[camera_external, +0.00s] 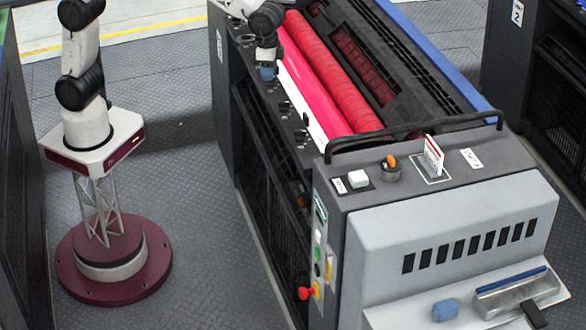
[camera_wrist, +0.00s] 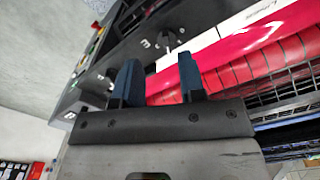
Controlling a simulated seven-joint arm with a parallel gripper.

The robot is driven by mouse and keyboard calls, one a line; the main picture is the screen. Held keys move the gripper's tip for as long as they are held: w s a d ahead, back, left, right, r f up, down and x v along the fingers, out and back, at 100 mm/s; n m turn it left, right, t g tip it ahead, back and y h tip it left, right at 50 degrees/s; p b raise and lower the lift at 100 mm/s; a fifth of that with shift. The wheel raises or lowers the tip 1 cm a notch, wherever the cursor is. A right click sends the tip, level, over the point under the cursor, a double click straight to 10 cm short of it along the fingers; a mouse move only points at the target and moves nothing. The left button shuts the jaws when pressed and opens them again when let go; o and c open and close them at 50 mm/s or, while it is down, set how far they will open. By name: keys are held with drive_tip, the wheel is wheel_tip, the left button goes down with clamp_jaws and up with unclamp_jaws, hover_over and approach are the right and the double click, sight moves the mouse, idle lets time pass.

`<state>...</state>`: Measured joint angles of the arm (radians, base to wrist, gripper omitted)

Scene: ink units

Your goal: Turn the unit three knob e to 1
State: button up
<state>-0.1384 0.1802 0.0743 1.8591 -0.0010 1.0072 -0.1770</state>
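A row of small dark knobs runs along the ledge beside the red rollers of the ink unit. I cannot tell which knob is e.
Red rollers (camera_external: 335,75) lie right of the ledge. A black rail (camera_external: 410,129) crosses the unit's near end. A control panel with an orange knob (camera_external: 391,160) and a red button (camera_external: 305,293) is at the front.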

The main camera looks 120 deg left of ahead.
approach(284, 106)
drive_tip(key=shift+a+f, duration=0.2)
drive_tip(key=shift+a, duration=0.1)
drive_tip(key=shift+f, duration=0.1)
drive_tip(key=shift+f, duration=3.85)
clamp_jaws()
